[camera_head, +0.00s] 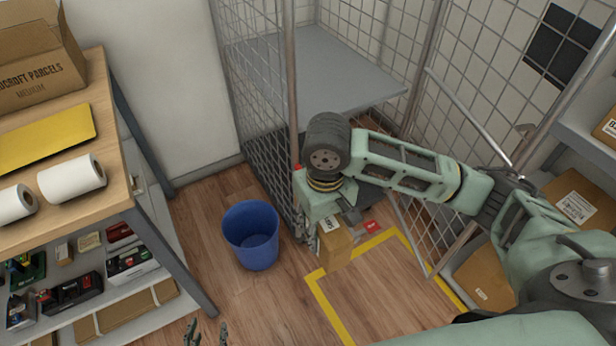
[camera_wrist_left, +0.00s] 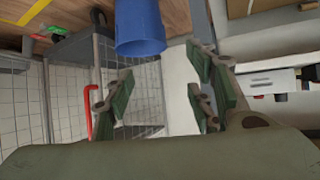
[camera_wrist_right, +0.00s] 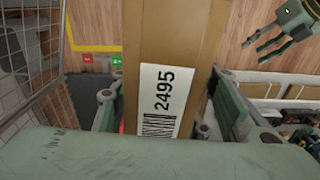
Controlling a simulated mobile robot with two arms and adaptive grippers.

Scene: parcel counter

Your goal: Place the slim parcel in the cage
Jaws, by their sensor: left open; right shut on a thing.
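The slim parcel (camera_head: 336,250) is a brown cardboard box. My right gripper (camera_head: 322,226) is shut on it and holds it in front of the cage. In the right wrist view the parcel (camera_wrist_right: 172,35) stands between the fingers, with a white label reading 2495. The cage (camera_head: 318,72) has wire mesh sides and a grey shelf; its lower part is partly hidden by my right arm. My left gripper (camera_head: 206,336) is open and empty at the bottom edge of the head view. In the left wrist view its fingers (camera_wrist_left: 163,92) are spread apart.
A blue bin (camera_head: 251,236) stands on the floor left of the parcel. A wooden bench (camera_head: 122,165) with paper rolls and a carton is at left. Yellow tape (camera_head: 322,296) marks the floor. A shelf with boxes (camera_head: 578,205) is at right.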

